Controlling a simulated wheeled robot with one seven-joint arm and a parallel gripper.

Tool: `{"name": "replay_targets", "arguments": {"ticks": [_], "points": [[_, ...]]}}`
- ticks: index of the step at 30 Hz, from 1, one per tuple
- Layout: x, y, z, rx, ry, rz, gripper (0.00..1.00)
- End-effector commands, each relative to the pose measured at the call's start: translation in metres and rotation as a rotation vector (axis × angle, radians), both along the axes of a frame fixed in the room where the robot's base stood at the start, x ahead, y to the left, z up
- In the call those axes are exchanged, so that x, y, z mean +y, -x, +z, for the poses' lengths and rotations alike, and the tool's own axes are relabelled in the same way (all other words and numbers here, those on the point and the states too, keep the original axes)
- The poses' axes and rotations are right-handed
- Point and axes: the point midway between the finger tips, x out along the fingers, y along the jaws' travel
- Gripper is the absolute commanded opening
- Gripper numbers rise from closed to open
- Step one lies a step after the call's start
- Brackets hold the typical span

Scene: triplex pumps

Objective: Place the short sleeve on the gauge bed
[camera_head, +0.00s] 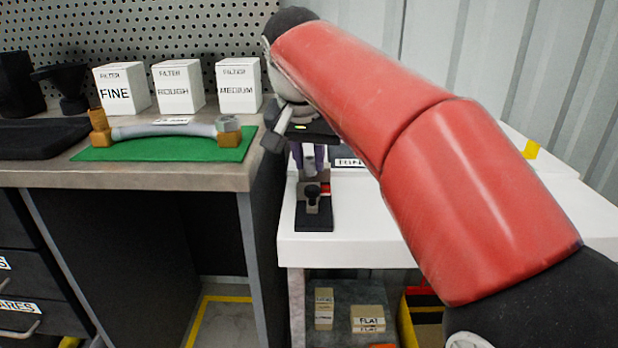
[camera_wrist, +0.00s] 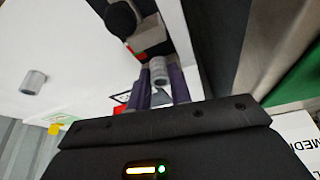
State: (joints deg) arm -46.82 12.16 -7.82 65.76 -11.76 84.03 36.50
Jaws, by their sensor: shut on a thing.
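My gripper (camera_head: 308,160) is shut on a grey cylindrical sleeve (camera_wrist: 158,70), which sits between the purple fingertips in the wrist view. In the head view the held sleeve (camera_head: 308,163) shows partly between the fingers. The gauge (camera_head: 313,218) has a dark base, a grey block and a red patch; it stands on the white table near its left front edge. In the wrist view the gauge (camera_wrist: 152,35) lies just beyond the held sleeve. Whether the sleeve touches the bed cannot be told. A second grey sleeve (camera_wrist: 33,82) is on the white table, apart from the gripper.
The white table (camera_head: 345,248) has clear room in front. My red arm hides much of it. To the left, a bench carries a green mat (camera_head: 165,150) with a hose and brass fittings, and filter boxes (camera_head: 238,86). Labelled blocks (camera_head: 368,318) lie on the shelf below.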

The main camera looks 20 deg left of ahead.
Motion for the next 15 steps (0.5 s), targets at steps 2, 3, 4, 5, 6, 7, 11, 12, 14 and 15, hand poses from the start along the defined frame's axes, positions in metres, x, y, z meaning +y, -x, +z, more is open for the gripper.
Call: {"name": "replay_targets", "arguments": {"ticks": [2,3,4,5,6,7,11,12,14,15], "points": [[0.000,0.001,-0.016,0.002,0.001,0.001,0.00],[0.000,0.001,-0.021,0.001,0.002,0.001,0.00],[0.000,0.001,-0.023,0.001,0.001,0.001,0.00],[0.000,0.001,-0.026,0.001,0.001,0.001,0.00],[0.000,0.000,-0.027,0.001,0.001,0.001,0.00],[0.000,0.000,-0.027,0.000,0.001,0.001,0.00],[0.000,0.000,-0.027,0.000,0.000,0.001,0.00],[0.000,0.000,-0.027,0.000,0.000,0.001,0.00],[0.000,0.000,-0.027,0.000,0.001,0.001,0.00],[0.000,0.000,-0.028,0.001,0.001,0.001,0.00]]}}
